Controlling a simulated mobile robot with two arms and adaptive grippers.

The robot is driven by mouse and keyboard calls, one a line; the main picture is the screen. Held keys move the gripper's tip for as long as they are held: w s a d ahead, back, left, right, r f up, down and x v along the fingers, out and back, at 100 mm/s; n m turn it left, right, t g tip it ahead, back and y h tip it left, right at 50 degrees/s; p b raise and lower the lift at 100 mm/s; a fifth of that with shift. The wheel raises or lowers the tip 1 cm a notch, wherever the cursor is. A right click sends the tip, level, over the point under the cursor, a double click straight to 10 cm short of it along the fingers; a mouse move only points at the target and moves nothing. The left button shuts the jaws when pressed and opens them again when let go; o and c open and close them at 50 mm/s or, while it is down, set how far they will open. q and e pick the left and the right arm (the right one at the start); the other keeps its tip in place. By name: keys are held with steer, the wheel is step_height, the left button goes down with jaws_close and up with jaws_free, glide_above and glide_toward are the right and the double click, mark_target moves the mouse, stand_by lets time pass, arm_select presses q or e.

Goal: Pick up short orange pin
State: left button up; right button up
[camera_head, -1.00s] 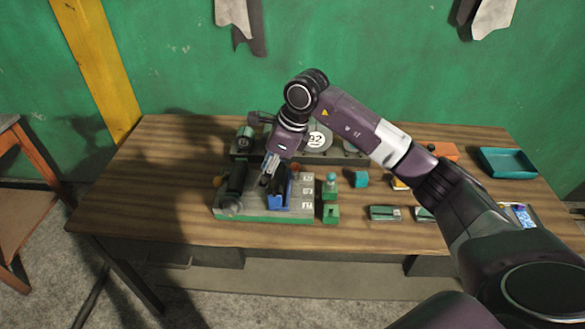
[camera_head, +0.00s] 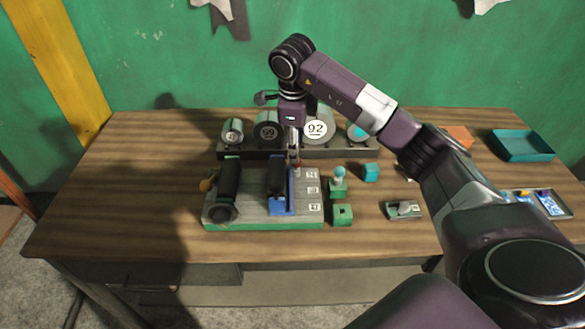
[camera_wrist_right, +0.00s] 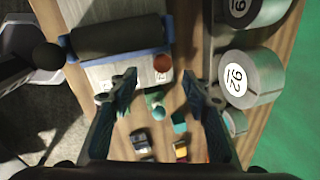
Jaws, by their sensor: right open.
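The short orange pin is an orange-brown round top (camera_wrist_right: 162,62) at the edge of the grey board, near the blue holder, in the right wrist view. In the head view only a small reddish bit (camera_head: 297,168) shows, just under my right gripper (camera_head: 294,158). In the right wrist view my right gripper (camera_wrist_right: 160,78) is open, with its two fingers apart and the pin top appearing between the tips. I cannot tell how far above the pin the tips are. My left gripper is in neither view.
The grey board (camera_head: 252,210) carries a black roller (camera_head: 228,180) and a blue holder (camera_head: 289,204) with a dark roller. Numbered cylinders (camera_head: 318,127) stand in a rack behind. Green blocks (camera_head: 342,215) and a teal cube (camera_head: 371,172) lie right; a teal tray (camera_head: 522,146) is far right.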

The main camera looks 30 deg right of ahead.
mark_target(296, 170)
steer(key=f+p, duration=0.1)
steer(key=f, duration=0.1)
steer(key=f+p, duration=0.1)
steer(key=f, duration=0.1)
steer(key=w+d+f+p, duration=0.1)
steer(key=f, duration=0.1)
steer(key=shift+w, duration=0.1)
steer(key=shift+w+f, duration=0.1)
steer(key=shift+f, duration=0.25)
steer(key=shift+c, duration=0.3)
jaws_close()
